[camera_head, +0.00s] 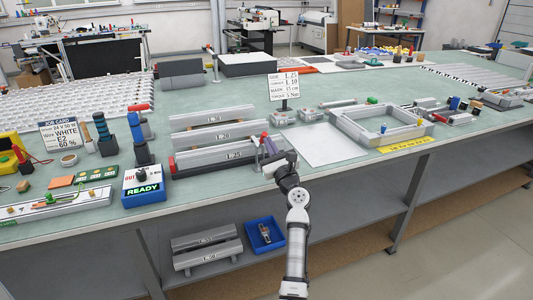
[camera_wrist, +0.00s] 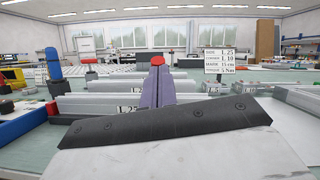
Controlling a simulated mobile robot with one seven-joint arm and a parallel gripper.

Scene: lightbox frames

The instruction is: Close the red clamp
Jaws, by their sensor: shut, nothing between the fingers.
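A red knob or handle tip (camera_head: 264,135) shows at the right end of the front L 25 rail (camera_head: 215,157); I take it for the red clamp's handle. My gripper (camera_head: 267,148) is beside it, its purple fingers shut and empty. In the wrist view the two purple fingers (camera_wrist: 157,77) lie side by side, and the red tip (camera_wrist: 157,60) shows just above and beyond them. I cannot tell whether they touch. The fingers hide the rest of the clamp. A small red piece (camera_head: 172,163) sits at the rail's left end.
More rails (camera_head: 215,133) stand behind the front one. A blue box marked READY (camera_head: 143,188) is at left. A sign (camera_head: 284,86) stands behind. A white sheet (camera_head: 318,146) and a grey frame (camera_head: 419,132) lie to the right.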

